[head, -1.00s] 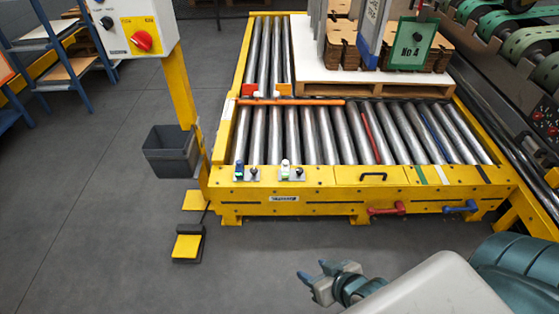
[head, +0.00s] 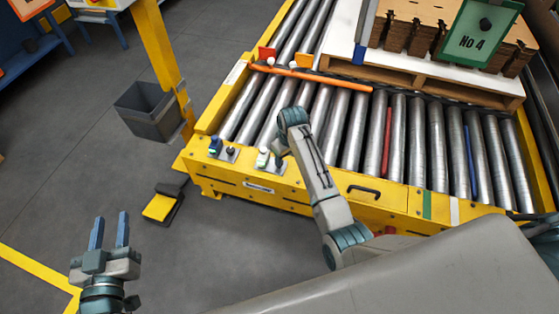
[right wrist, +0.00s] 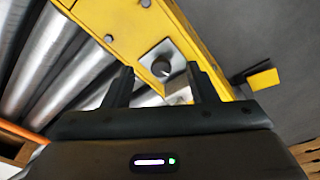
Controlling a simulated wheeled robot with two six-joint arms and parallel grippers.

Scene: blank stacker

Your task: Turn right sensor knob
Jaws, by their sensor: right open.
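The right sensor (head: 263,157), with a pale green-white top, sits on a small plate on the conveyor's yellow front rail, with its black knob (head: 277,163) beside it. My right gripper (head: 281,147) is directly above this knob, pointing down; its fingers are small in the head view. In the right wrist view the two dark fingers are apart, with a dark round knob (right wrist: 160,67) on a grey plate between their tips. I cannot tell whether they touch it. My left gripper (head: 109,232) is open and empty over the floor at lower left.
The left sensor (head: 215,146), blue-topped, stands close by on the same rail. An orange bar (head: 310,77) crosses the rollers behind. A grey bin (head: 148,110), yellow post (head: 160,50) and foot pedal (head: 160,207) are at left. A loaded pallet (head: 430,75) is at back right.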

